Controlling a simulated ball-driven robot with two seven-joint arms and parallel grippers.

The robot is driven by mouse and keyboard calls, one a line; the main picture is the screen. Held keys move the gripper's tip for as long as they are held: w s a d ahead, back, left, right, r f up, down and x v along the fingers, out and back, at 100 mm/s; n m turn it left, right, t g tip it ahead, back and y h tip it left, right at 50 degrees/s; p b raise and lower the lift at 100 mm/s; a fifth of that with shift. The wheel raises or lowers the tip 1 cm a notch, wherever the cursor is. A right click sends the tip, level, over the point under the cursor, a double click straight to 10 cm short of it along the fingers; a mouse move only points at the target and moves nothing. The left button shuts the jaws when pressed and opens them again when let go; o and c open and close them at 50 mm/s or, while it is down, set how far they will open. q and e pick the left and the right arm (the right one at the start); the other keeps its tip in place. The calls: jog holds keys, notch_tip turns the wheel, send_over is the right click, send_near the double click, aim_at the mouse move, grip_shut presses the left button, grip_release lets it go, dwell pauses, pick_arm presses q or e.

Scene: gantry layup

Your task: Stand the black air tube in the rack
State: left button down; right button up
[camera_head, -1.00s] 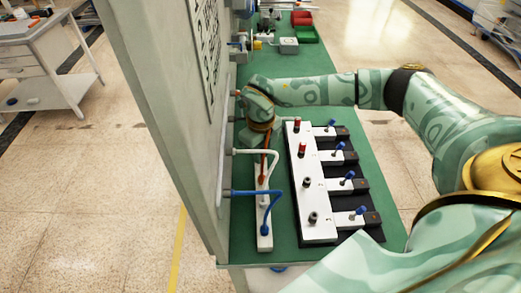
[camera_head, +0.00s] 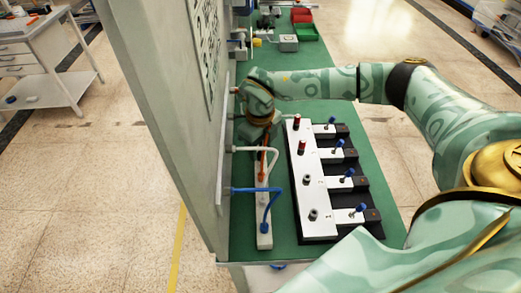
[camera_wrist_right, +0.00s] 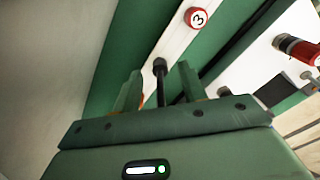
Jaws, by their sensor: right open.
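The rack is a narrow white bar (camera_head: 264,241) lying along the green table beside the upright panel; it also shows in the right wrist view (camera_wrist_right: 178,40). In that view the black air tube (camera_wrist_right: 161,88) runs between my right gripper's fingers, its dark end fitting against the white bar. I cannot tell whether it is seated there. My right gripper (camera_wrist_right: 160,85) is open, with a finger on each side of the tube. In the head view my right gripper (camera_head: 262,130) is at the bar's far end, and the black tube is hidden. My left gripper is not in view.
White (camera_head: 254,150), blue (camera_head: 256,192) and orange (camera_head: 263,165) tubes reach the bar, near the grey panel (camera_head: 165,90). A white manifold block (camera_head: 318,215) with blue-topped levers and red and dark fittings stands right of it. Red and green bins are at the back.

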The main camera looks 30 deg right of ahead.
notch_tip(320, 180, up, 14)
jog(key=p, duration=0.2)
jog(key=shift+r, duration=0.15)
